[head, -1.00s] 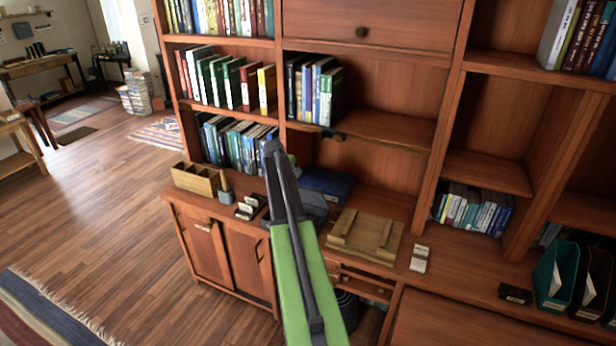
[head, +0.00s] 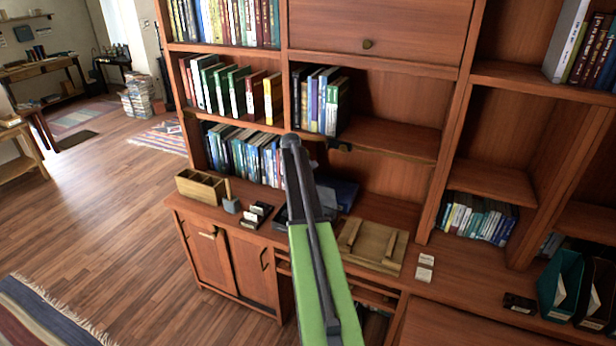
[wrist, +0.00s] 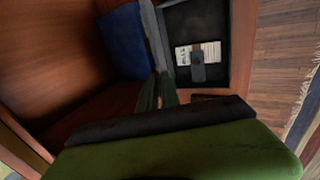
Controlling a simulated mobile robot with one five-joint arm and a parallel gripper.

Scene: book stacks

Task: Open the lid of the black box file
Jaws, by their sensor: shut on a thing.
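The black box file (wrist: 210,25) shows from above in the wrist view. Its dark inside is exposed, with white papers (wrist: 208,53) under a grey clip. Its lid (wrist: 154,38) is a grey-edged panel standing up along the left side of the box. My gripper (wrist: 157,92) is shut on the lid at its near end. In the head view my green and dark arm hides my gripper and much of the box. A dark part of the box (head: 282,217) shows left of the arm on the counter.
A blue box (wrist: 125,42) stands close behind the lid; it also shows in the head view (head: 340,190). A wooden board (head: 372,245) lies to the right. A shelf of books hangs above.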

